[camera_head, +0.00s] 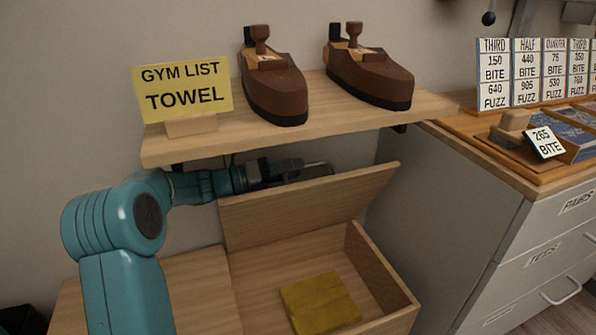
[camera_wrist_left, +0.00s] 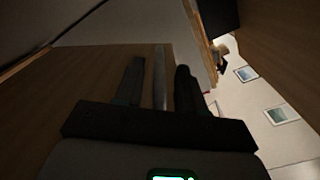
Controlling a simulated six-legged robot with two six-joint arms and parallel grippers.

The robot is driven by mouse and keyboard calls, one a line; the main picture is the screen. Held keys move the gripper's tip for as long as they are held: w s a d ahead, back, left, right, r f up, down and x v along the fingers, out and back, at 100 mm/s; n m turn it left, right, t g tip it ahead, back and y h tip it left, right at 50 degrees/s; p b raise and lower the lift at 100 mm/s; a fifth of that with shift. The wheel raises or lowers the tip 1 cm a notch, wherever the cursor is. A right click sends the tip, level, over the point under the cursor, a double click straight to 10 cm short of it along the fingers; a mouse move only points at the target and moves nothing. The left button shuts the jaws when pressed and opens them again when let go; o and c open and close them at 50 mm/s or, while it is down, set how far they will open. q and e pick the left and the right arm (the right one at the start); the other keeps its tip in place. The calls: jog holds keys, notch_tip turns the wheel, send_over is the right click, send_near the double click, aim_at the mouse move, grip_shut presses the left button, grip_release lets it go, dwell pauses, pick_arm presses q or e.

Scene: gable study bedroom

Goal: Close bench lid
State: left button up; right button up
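The bench lid (camera_head: 310,205) is a wooden panel standing raised and tilted at the back of the open bench box (camera_head: 382,278). A folded yellow cloth (camera_head: 320,303) lies inside the box. My left gripper (camera_head: 312,166) is behind the lid's upper edge, under the shelf, partly hidden by the lid. In the left wrist view my two dark fingers (camera_wrist_left: 158,85) are apart, with a thin grey bar between them; a wooden surface, which may be the lid, fills the left side. I cannot tell whether the fingers touch it. My right gripper is not in view.
A wooden shelf (camera_head: 215,140) hangs just above my left gripper, bearing a yellow gym list sign (camera_head: 182,88) and two brown shoe-shaped objects (camera_head: 272,88). A grey drawer cabinet (camera_head: 470,240) stands close to the right. The space above the box front is clear.

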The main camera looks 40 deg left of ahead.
pick_arm(q)
jog(key=shift+x, duration=1.1)
jog(key=shift+c, duration=0.3)
grip_shut()
jog(key=shift+f, duration=0.1)
